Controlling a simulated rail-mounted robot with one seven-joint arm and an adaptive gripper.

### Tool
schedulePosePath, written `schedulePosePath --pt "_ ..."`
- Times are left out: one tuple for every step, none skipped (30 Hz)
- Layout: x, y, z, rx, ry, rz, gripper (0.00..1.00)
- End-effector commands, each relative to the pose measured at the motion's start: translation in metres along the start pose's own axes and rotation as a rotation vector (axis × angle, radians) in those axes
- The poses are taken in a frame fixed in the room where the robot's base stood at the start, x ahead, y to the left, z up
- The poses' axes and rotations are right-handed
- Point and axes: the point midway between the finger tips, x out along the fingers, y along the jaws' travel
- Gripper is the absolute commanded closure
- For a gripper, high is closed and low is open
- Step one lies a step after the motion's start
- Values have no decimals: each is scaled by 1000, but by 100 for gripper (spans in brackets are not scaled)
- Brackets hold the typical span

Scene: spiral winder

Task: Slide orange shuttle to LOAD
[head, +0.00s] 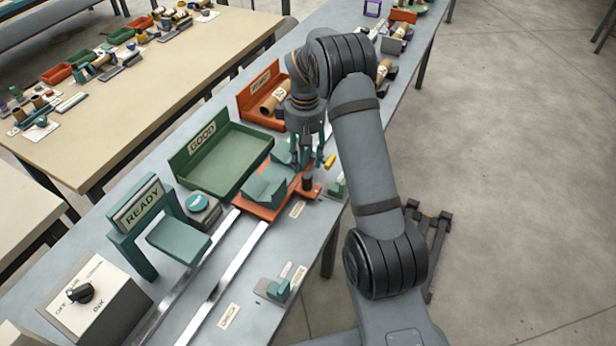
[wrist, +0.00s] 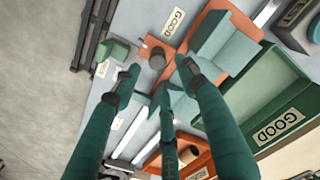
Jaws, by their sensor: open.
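A dark upright knob (head: 307,183) stands on the shuttle's right end; the knob also shows in the wrist view (wrist: 157,59). My gripper (head: 308,166) points down with its green fingers apart, close above the knob. In the wrist view, the fingertips (wrist: 160,78) spread around the knob's near side; I cannot tell whether they touch it. No label reading LOAD is legible.
A green GOOD tray (head: 226,187) lies left of the shuttle and an orange bin (head: 244,106) stands beyond. The rails between look clear.

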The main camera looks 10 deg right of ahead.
Motion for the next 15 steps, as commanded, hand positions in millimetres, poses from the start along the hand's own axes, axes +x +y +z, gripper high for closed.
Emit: schedulePosePath --pt "9 0 2 4 -5 -3 57" --pt "15 0 2 5 -6 -4 57" --pt "22 0 2 4 -5 -4 57" --pt "28 0 2 4 -5 -3 57" --pt "34 0 2 4 -4 -3 57" --pt "41 0 2 5 -5 -3 57" --pt "46 0 2 5 -4 -3 57" --pt "52 0 2 4 -4 -3 57" --pt "58 0 2 4 -3 -2 57" --pt "62 0 2 5 -3 -2 57" --pt "66 0 2 6 -3 -2 57" --pt "71 1 1 6 -2 -2 57" --pt "74 1 1 7 -2 -2 57" --pt "76 1 1 6 -1 -1 57" --pt "79 1 1 6 0 -1 57"
